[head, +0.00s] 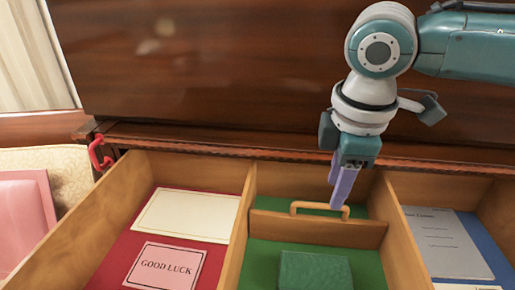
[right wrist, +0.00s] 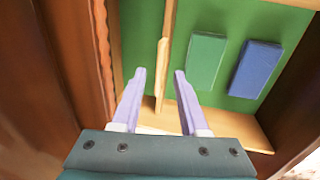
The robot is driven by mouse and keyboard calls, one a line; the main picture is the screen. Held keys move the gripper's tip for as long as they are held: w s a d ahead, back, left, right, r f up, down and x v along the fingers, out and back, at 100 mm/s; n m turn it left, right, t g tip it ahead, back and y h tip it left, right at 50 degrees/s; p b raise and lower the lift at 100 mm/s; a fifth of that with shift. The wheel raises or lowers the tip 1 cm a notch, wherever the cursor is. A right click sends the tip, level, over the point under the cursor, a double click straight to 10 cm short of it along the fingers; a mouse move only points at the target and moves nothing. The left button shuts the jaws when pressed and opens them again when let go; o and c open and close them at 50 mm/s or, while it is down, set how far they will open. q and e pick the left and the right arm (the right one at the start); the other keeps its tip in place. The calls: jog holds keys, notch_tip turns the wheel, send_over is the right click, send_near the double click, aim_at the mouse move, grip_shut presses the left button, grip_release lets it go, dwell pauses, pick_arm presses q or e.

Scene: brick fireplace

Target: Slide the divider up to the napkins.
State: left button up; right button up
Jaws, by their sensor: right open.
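The wooden divider (head: 318,229) stands across the green-floored middle compartment of the drawer, with a tan arched handle (head: 305,205) on top. It also shows edge-on in the right wrist view (right wrist: 161,75). A green block (head: 315,271), probably folded napkins, lies in front of it with a gap of green floor between. The right wrist view shows this green block (right wrist: 205,61) and a blue block (right wrist: 256,68) beyond it. My right gripper (head: 340,203) is open and points down at the handle's right end. Its fingers (right wrist: 160,75) straddle the divider's line. My left gripper is out of view.
The left compartment holds a cream card (head: 187,214) and a pink "GOOD LUCK" card (head: 166,265) on red. The right compartment holds a grey sheet (head: 443,242) on blue. Wooden walls bound the middle compartment. A dark wood panel (head: 220,70) rises behind.

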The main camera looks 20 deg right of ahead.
aim_at(317, 224)
jog(key=f, duration=0.3)
jog(key=shift+w+d+f, duration=0.15)
jog(key=shift+w+f, duration=0.15)
jog(key=shift+f, duration=0.1)
grip_shut()
jog(key=shift+r, duration=0.1)
dwell(1.0)
